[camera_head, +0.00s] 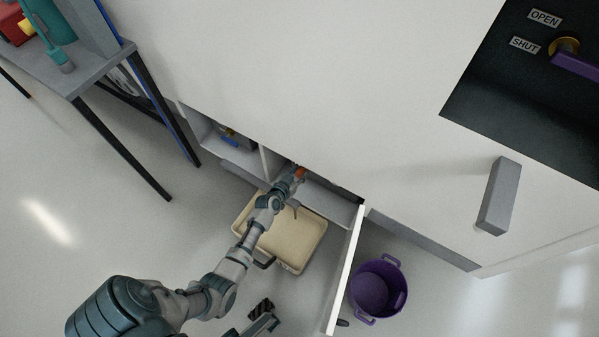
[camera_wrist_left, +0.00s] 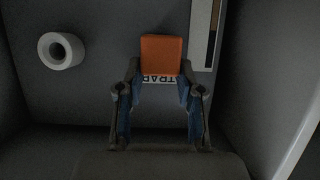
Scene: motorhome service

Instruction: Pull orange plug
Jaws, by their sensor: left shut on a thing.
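The orange plug (camera_wrist_left: 162,55) shows in the left wrist view as a block on the grey compartment wall, above a label reading "TRAP" upside down. My left gripper (camera_wrist_left: 160,88) has its two fingers at the plug's lower sides and is shut on it. In the head view, my left arm reaches down into the open low locker of the white motorhome, and the gripper (camera_head: 298,175) is at the small orange plug (camera_head: 301,171). The contact there is mostly hidden by the arm.
A beige tray (camera_head: 318,240) lies on the floor below the locker. A white hatch door (camera_head: 346,270) stands open beside a purple bucket (camera_head: 371,290). A white round fitting (camera_wrist_left: 61,51) is left of the plug. A grey handle (camera_head: 499,196) sticks out at right.

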